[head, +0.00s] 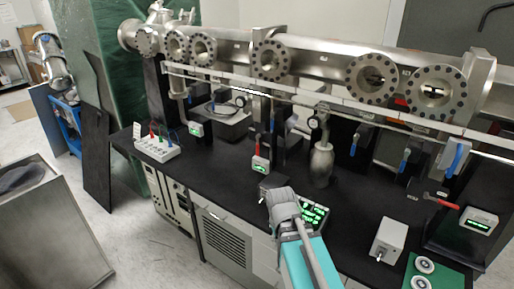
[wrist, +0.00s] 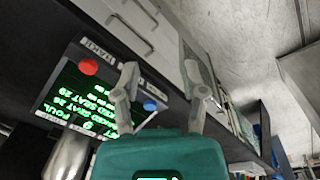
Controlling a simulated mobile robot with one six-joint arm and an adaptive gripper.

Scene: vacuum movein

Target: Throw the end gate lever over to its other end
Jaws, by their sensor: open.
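No lever in view is plainly marked as the end gate lever. A red-handled lever (head: 440,202) lies near the right end of the black bench, beside a dark upright plate. Several blue-handled levers hang below the steel beam pipe, including a large one (head: 456,158) at the right end. My gripper (wrist: 163,95) is open and empty in the wrist view, its two fingers apart in front of a display panel. In the head view my gripper (head: 280,200) is over the bench's front edge, well left of the red-handled lever; its fingertips are hard to make out.
The display panel (wrist: 85,95) has green text, a red button (wrist: 88,67) and a blue button (wrist: 150,106). A metal flask (head: 322,162) and small green readouts stand on the bench. A grey box (head: 388,240) stands front right. Open floor lies left.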

